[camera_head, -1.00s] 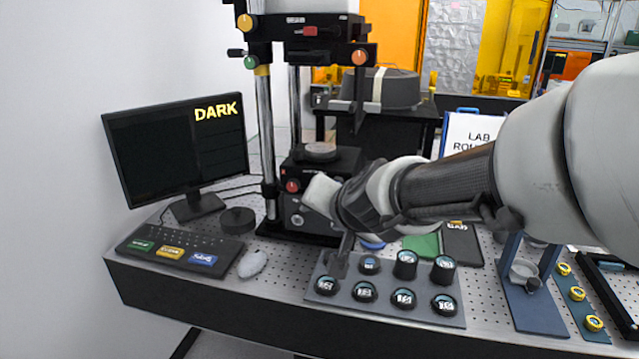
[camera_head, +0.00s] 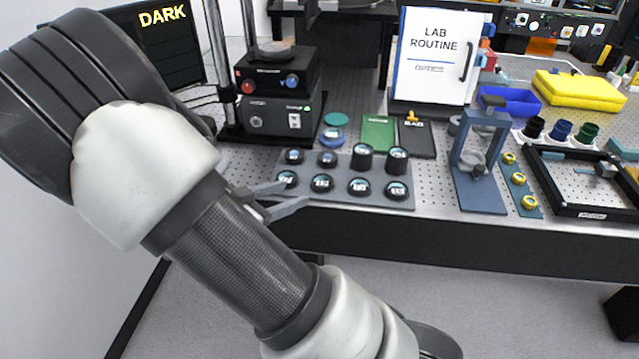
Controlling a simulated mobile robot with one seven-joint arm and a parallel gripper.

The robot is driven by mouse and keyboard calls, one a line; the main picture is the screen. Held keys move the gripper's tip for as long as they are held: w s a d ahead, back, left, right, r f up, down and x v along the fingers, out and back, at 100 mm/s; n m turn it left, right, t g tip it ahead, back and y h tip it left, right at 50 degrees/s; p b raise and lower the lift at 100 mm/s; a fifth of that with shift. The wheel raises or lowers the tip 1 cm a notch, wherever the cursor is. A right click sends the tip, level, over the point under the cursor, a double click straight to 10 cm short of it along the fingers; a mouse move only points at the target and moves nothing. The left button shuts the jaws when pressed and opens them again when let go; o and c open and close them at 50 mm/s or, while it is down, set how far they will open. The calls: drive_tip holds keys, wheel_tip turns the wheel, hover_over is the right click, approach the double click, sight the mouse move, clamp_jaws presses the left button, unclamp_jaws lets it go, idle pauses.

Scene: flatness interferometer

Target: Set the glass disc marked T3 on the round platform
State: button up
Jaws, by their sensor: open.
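Several small glass discs in dark round holders stand in two rows on a grey-blue tray (camera_head: 376,203); one disc (camera_head: 322,183) is in the front row. Their marks are too small to read, so I cannot tell which is T3. The round platform (camera_head: 272,50) is a grey disc on top of the black instrument box, behind and left of the tray; no glass disc can be made out on it. My gripper (camera_head: 296,192) is open and appears empty, with its fingers at the tray's front left corner. Whether it touches anything there is unclear.
A monitor (camera_head: 165,50) reading DARK is partly hidden by my arm. Behind the tray are a green-topped blue round container (camera_head: 333,130) and green (camera_head: 378,132) and black pads (camera_head: 417,137). A blue stand (camera_head: 482,170) and a black frame (camera_head: 585,185) are to the right.

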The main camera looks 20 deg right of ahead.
approach(324, 179)
drive_tip(key=shift+d+f+b, duration=0.35)
drive_tip(key=shift+d+f, duration=0.15)
drive_tip(key=shift+f, duration=0.15)
drive_tip(key=shift+w+r+b+x, duration=0.15)
drive_tip(key=shift+b+x, duration=0.1)
drive_tip(key=shift+x, duration=1.3)
drive_tip(key=shift+w+r+b+x, duration=0.15)
drive_tip(key=shift+b+x, duration=0.1)
drive_tip(key=shift+x, duration=1.3)
drive_tip(key=shift+s, duration=0.1)
drive_tip(key=shift+r, duration=0.1)
drive_tip(key=c, duration=0.8)
